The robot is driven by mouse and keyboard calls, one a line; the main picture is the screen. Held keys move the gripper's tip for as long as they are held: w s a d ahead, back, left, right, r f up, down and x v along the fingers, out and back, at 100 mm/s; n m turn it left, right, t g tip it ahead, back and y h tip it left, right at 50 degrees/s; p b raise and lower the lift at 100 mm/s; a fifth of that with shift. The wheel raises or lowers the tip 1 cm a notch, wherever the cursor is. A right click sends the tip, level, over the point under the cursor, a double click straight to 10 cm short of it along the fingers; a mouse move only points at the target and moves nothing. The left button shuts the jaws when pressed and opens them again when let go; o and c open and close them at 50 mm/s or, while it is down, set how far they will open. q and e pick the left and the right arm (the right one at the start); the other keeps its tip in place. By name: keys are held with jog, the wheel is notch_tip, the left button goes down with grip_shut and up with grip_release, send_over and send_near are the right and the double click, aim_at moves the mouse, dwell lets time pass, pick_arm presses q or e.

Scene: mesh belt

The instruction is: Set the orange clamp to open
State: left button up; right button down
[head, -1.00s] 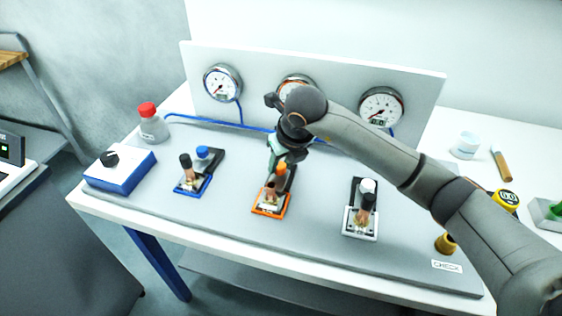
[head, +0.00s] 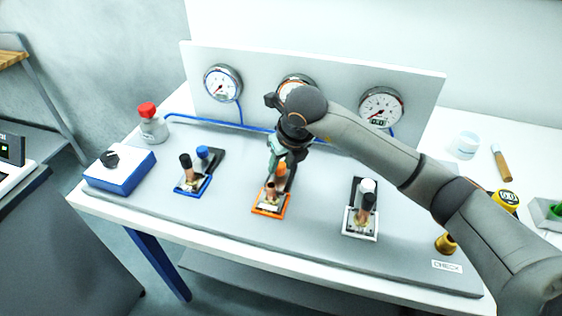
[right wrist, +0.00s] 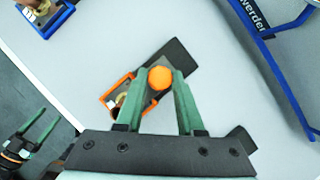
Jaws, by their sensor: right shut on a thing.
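The orange clamp (head: 272,208) stands on the grey panel in the middle of the table, between the blue and the white clamps. Its orange base also shows in the right wrist view (right wrist: 117,92), left of my fingers. My right gripper (head: 280,165) is above the clamp's back end. In the right wrist view its green fingertips (right wrist: 159,80) are shut on the clamp's orange knob (right wrist: 160,78). A copper-coloured piece stands on the clamp's front part. My left gripper (right wrist: 30,140) shows at the lower left of the right wrist view, its two green fingers apart, with nothing between them.
The blue clamp (head: 190,182) is to the left and the white clamp (head: 361,222) to the right. Gauges stand on a white board (head: 330,88) behind. A blue hose (head: 222,124) runs along the back.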

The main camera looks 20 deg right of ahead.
jog(key=shift+w+d, duration=0.1)
jog(key=shift+w+d+b, duration=0.7)
jog(key=shift+w+b, duration=0.1)
jog(key=shift+w, duration=0.2)
jog(key=shift+r, duration=0.1)
jog(key=c, duration=0.5)
grip_release()
jog(key=b+v, duration=0.1)
jog(key=v, duration=1.1)
jog(key=shift+r, duration=0.2)
